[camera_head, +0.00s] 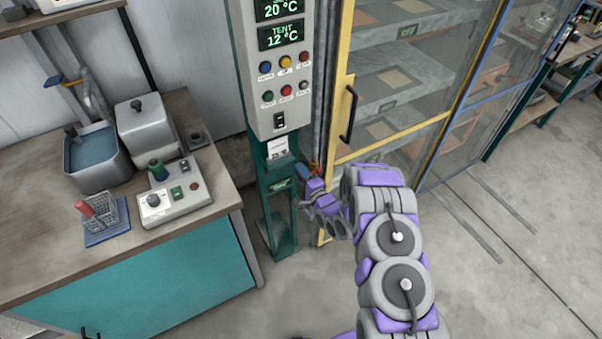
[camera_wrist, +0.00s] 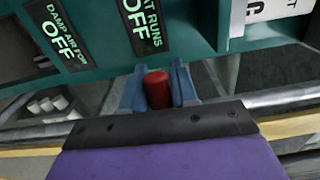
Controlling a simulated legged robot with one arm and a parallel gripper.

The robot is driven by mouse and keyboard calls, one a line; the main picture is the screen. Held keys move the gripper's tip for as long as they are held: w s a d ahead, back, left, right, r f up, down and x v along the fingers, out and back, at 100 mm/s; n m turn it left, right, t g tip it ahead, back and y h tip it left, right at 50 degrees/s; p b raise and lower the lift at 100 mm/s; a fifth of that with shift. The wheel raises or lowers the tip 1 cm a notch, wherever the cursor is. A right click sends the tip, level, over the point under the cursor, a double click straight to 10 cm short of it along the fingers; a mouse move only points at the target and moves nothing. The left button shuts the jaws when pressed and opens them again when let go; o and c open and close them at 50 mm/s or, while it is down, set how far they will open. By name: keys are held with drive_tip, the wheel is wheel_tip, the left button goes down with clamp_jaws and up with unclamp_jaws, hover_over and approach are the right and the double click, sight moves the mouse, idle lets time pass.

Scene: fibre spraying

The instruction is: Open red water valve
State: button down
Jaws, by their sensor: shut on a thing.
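My gripper (camera_wrist: 158,88) is shut on the red water valve's handle (camera_wrist: 157,92). In the wrist view the handle is a short red cylinder, held between two blue fingers. The wrist camera shows only its end; the rest of the valve is hidden. In the head view my gripper (camera_head: 309,178) is small and partly hidden by my own purple and grey arm, beside the teal post (camera_head: 272,205) below the control panel. A small patch of red shows at the fingers there. I cannot tell how far the valve is turned.
A grey control panel (camera_head: 270,75) with displays and coloured buttons stands above the post. A yellow-framed glass cabinet (camera_head: 400,70) with a black handle (camera_head: 349,113) is close on the right. A workbench (camera_head: 60,235) with a basin (camera_head: 93,157) and switch box (camera_head: 178,200) fills the left. Open floor lies right.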

drive_tip(key=shift+w+d+r+m+p, duration=0.1)
drive_tip(key=shift+d+r+m+p, duration=0.35)
drive_tip(key=shift+m, duration=1)
drive_tip(key=shift+w+d+r+m+p, duration=0.15)
drive_tip(key=shift+r+m+p, duration=0.6)
drive_tip(key=shift+m, duration=0.65)
drive_tip(key=shift+w+d+r+m+p, duration=0.15)
drive_tip(key=shift+r+m+p, duration=0.45)
drive_tip(key=shift+m, duration=0.85)
drive_tip(key=c, duration=1.1)
unclamp_jaws()
drive_tip(key=shift+o, duration=0.7)
drive_tip(key=shift+w+r, duration=0.1)
drive_tip(key=shift+r, duration=0.05)
